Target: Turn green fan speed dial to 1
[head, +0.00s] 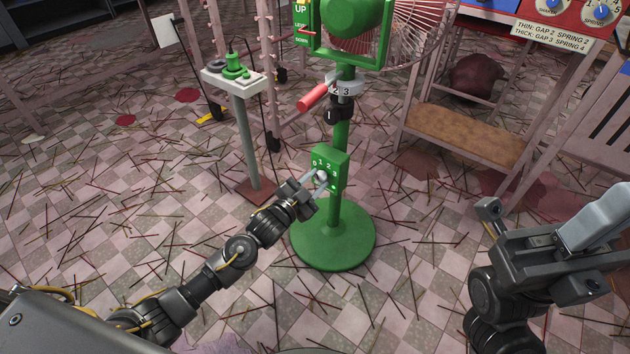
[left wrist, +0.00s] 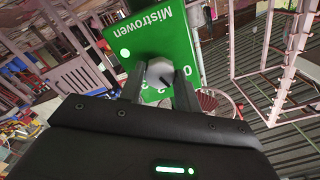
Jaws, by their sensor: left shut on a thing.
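The green fan (head: 341,130) stands on a round green base (head: 333,238). My left gripper (head: 319,184) is shut on the dial, with one finger on each side. In the left wrist view the pale faceted dial (left wrist: 160,73) with a dark mark sits between the fingers on the green face (left wrist: 150,45); which number the mark points at is unclear. My right gripper (head: 535,250) is open and empty at the right.
A red handle (head: 313,97) sticks out from the fan's post above the box. A small stand (head: 235,78) with a green item is behind to the left. A wooden bench (head: 465,135) stands at the right. Thin sticks litter the checkered floor (head: 120,200).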

